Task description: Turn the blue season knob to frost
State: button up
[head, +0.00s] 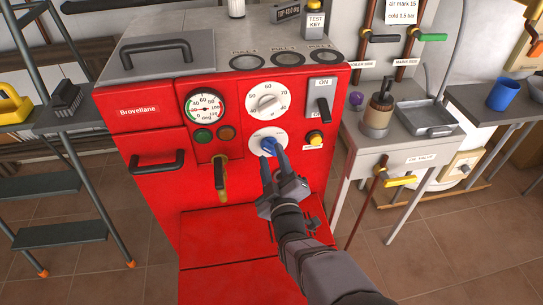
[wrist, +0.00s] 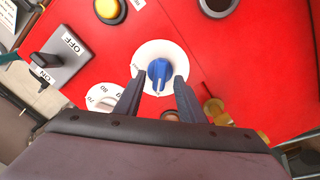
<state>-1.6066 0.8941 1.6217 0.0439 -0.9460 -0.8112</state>
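The blue season knob (head: 267,146) sits on a round white dial (head: 256,136) on the red boiler front. In the wrist view, the blue knob (wrist: 159,71) is in the middle of its white dial (wrist: 160,47), with a pale tip at its lower end. Small lettering at the dial's left edge is too small to read. My gripper (head: 270,158) is in front of the dial. In the wrist view, my gripper (wrist: 159,82) is open, with one finger on each side of the knob and a gap on both sides. Whether the fingertips reach past the knob's face I cannot tell.
A white temperature dial (head: 267,102) is just above. An on/off switch (head: 323,110) and a yellow button (head: 315,138) are to the right. A brass tap (head: 220,175) sticks out at lower left, and a gauge (head: 205,106) is above it.

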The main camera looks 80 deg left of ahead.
jog(key=shift+a, duration=0.7)
jog(key=shift+c, duration=0.6)
grip_shut()
